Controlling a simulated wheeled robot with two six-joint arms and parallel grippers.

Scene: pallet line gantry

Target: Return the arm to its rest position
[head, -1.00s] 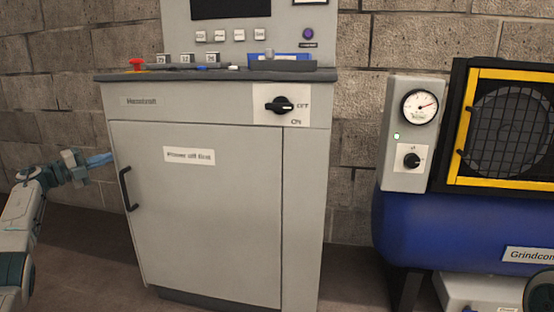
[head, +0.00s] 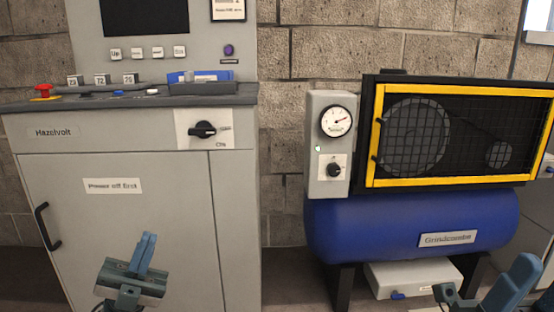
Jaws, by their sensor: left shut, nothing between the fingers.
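My left gripper (head: 146,252) is in front of the lower door of the grey cabinet (head: 180,240). Its blue-grey fingers are together, point upward and hold nothing. Part of my right arm (head: 515,285) shows at the bottom right corner, in front of the compressor's lower right side. It is cut off by the frame edge, and I cannot tell how its fingers stand.
The cabinet has a black rotary switch (head: 203,130), a door handle (head: 47,227) and a red button (head: 43,90). A blue compressor tank (head: 370,230) stands to the right, with a gauge (head: 337,121) and a yellow-framed guard (head: 460,182). A white box (head: 415,278) lies beneath it.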

